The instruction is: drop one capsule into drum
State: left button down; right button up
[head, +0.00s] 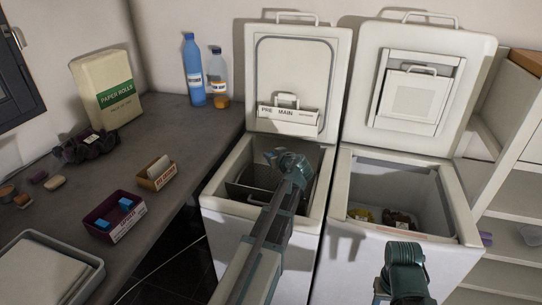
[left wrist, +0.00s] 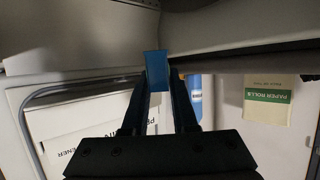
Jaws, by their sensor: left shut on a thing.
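My left gripper (head: 274,156) is over the open left toploader (head: 215,188), near the back of its opening. The left wrist view shows its two fingers shut on a blue capsule (left wrist: 156,72) at their tips. The capsule is hidden in the head view. The drum (head: 240,195) is dark and perforated and lies inside the left toploader, partly covered by my arm. Two more blue capsules (head: 126,204) lie in a purple box (head: 98,224) on the counter. My right arm shows at lower right, but its gripper does not show.
The raised left lid (head: 290,85) stands behind the opening, with a small white drawer flap marked PRE and MAIN (head: 288,116). The right toploader (head: 375,225) is open, with items inside. Bottles (head: 193,75), a paper rolls pack (head: 105,90) and a grey tray (head: 90,262) stand on the counter.

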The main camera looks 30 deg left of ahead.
pick_arm(q)
notch_tip(320, 180, down, 4)
jog(key=b, duration=0.3)
jog(key=shift+r, duration=0.1)
jog(key=c, duration=0.6)
grip_release()
notch_tip(320, 180, up, 7)
jog(key=p, duration=0.7)
jog(key=shift+m+t+h, duration=0.6)
jog(key=s+d+r+p, duration=0.1)
jog(key=d+r+p, duration=0.2)
jog(key=d, duration=0.5)
jog(key=s+d+r+p, duration=0.1)
jog(key=d+r+p, duration=0.3)
jog(key=d, duration=0.4)
jog(key=s+d+r+p, duration=0.1)
jog(key=d+r+p, duration=0.3)
jog(key=d, duration=0.4)
jog(key=shift+s+r, duration=0.1)
jog(key=shift+s, duration=0.1)
